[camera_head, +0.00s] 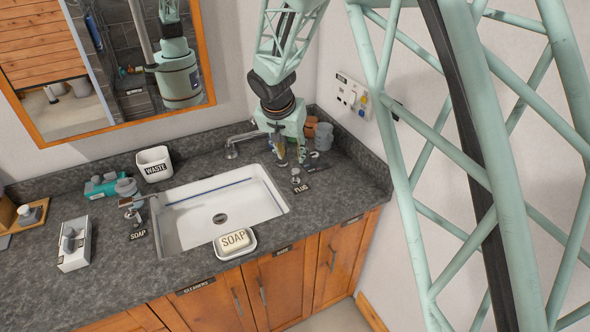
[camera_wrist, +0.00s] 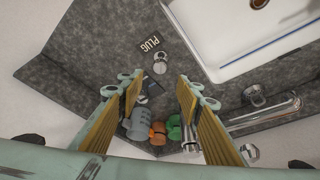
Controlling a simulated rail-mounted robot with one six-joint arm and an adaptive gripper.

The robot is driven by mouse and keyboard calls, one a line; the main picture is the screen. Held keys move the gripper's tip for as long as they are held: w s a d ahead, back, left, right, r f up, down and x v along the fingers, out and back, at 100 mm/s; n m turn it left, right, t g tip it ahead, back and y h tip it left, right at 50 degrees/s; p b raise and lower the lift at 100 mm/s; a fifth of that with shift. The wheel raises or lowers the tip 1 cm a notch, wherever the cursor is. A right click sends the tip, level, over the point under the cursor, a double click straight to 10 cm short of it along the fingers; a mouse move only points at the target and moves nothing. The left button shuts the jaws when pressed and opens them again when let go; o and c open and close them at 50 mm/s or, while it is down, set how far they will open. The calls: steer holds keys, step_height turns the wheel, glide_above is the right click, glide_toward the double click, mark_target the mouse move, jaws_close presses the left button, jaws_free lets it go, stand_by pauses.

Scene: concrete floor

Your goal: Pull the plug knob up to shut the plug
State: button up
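The plug knob (camera_head: 296,179) is a small metal knob on the dark counter, right of the white sink (camera_head: 275,208). A black PLUG label (camera_head: 301,188) lies beside it. In the wrist view the knob (camera_wrist: 160,66) shows just beyond the gap between my fingers, close to the label (camera_wrist: 150,43). My gripper (camera_head: 291,163) points down over the counter behind the knob. Its two fingers are apart with nothing between them; the wrist view shows the open gripper (camera_wrist: 159,84) too. The drain (camera_head: 219,218) is a dark round spot in the sink floor; the plug's state cannot be told.
A metal faucet (camera_head: 233,150) stands at the sink's back edge, left of my gripper. A soap dish (camera_head: 235,243) sits at the front edge.

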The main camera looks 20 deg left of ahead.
mark_target(295, 171)
steer(key=shift+x, duration=5.6)
steer(key=shift+d, duration=0.1)
steer(key=shift+s, duration=0.1)
steer(key=shift+c, duration=0.2)
